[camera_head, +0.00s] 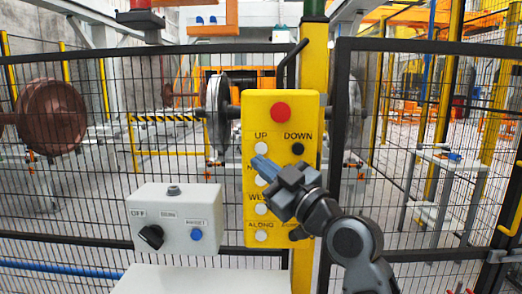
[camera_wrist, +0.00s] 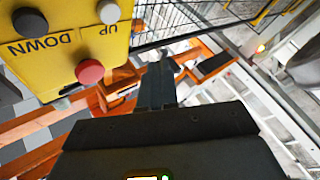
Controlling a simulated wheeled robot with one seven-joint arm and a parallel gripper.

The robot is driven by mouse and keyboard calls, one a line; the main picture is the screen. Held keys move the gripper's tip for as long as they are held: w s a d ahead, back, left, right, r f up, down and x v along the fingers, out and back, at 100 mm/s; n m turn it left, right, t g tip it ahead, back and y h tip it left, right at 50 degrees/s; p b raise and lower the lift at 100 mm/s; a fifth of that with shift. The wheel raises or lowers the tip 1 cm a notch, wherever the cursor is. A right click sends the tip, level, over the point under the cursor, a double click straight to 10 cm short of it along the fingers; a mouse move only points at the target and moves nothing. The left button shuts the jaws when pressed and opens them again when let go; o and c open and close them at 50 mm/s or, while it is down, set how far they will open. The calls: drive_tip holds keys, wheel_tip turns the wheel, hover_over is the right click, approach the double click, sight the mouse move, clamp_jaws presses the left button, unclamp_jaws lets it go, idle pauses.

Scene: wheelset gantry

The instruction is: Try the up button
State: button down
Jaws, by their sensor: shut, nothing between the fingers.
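The yellow button box (camera_head: 280,107) hangs upright at the fence post. Its white UP button (camera_head: 261,148) is at the upper left, beside the black DOWN button (camera_head: 298,149) and below the red button (camera_head: 281,112). My gripper (camera_head: 261,165) is shut and empty, its blue-grey fingertips just below the UP button in the head view. It hides part of the lower rows. In the wrist view the box appears upside down, with the UP button (camera_wrist: 108,12) up and left of my fingertips (camera_wrist: 160,62). The fingers look clear of the UP button there.
A grey control box (camera_head: 177,222) with a black knob (camera_head: 151,237) and a blue button (camera_head: 196,235) stands at the lower left. Black mesh fencing (camera_head: 440,150) runs behind, with wheelsets (camera_head: 52,115) beyond it. Open space lies in front of the box.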

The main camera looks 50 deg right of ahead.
drive_tip(key=shift+w+d+b, duration=0.3)
drive_tip(key=shift+w+d, duration=0.5)
drive_tip(key=shift+d, duration=0.25)
drive_tip(key=shift+w+d+b, duration=0.35)
drive_tip(key=shift+w+d, duration=0.45)
drive_tip(key=shift+d, duration=0.2)
drive_tip(key=shift+w+d+b, duration=0.3)
drive_tip(key=shift+w+d, duration=0.5)
drive_tip(key=shift+d, duration=0.25)
drive_tip(key=shift+w+d, duration=0.1)
drive_tip(key=shift+d, duration=0.05)
drive_tip(key=shift+w+d+b, duration=0.2)
drive_tip(key=shift+b, duration=0.25)
drive_tip(key=shift+w+d+b, duration=0.2)
drive_tip(key=shift+d+b, duration=0.1)
drive_tip(key=shift+d, duration=0.05)
drive_tip(key=shift+a, duration=0.1)
idle(1.3)
drive_tip(key=shift+s+a, duration=0.5)
drive_tip(key=shift+a, duration=0.1)
drive_tip(key=shift+s+a, duration=0.8)
drive_tip(key=shift+a, duration=0.2)
drive_tip(key=shift+s+a, duration=0.75)
drive_tip(key=shift+a, duration=0.2)
